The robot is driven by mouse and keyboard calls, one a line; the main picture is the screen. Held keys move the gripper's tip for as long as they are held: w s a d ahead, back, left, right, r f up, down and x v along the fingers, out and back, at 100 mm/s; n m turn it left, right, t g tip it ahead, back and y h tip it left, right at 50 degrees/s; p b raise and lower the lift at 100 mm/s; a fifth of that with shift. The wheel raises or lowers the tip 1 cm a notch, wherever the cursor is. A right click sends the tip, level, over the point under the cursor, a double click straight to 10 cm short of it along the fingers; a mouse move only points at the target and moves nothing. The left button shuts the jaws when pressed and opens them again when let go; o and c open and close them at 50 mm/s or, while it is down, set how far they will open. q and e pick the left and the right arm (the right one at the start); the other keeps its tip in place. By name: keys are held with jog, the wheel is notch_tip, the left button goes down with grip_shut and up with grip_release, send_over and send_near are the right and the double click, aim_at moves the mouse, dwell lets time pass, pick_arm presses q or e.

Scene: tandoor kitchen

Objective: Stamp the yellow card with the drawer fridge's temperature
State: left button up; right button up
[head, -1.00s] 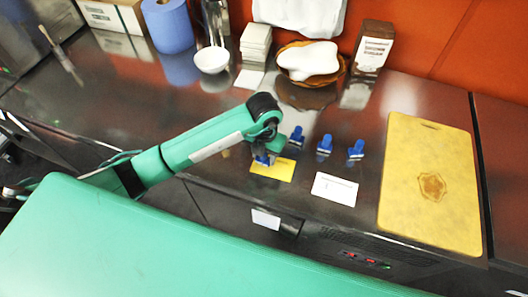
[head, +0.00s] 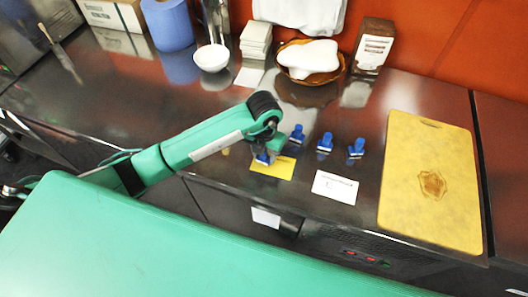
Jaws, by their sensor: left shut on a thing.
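The yellow card (head: 272,169) lies flat near the front edge of the dark counter. My left gripper (head: 264,155) is at the card's back left, pointing down, shut on a blue stamp (head: 262,158), mostly hidden by the fingers. I cannot tell whether the stamp touches the card. More blue stamps stand in a row to the right: one just beside the gripper (head: 297,134), a middle one (head: 325,143) and a right one (head: 356,149). Small red lit digits on the fridge's display (head: 360,257) below the counter are too small to read. My right gripper is out of view.
A white card (head: 335,188) lies right of the yellow one, and a large yellow board (head: 431,185) beyond it. Behind are a white bowl (head: 211,58), a basket (head: 310,72), a brown box (head: 373,46) and a blue roll (head: 168,25). The counter's left middle is clear.

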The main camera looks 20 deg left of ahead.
pick_arm(q)
jog(key=shift+f+b, duration=0.3)
jog(key=shift+f, duration=0.1)
jog(key=shift+s+f, duration=0.1)
dwell(1.2)
jog(key=shift+r+p, duration=0.75)
jog(key=shift+r, duration=0.5)
jog(key=shift+r+p, duration=1.4)
jog(key=shift+r, duration=0.95)
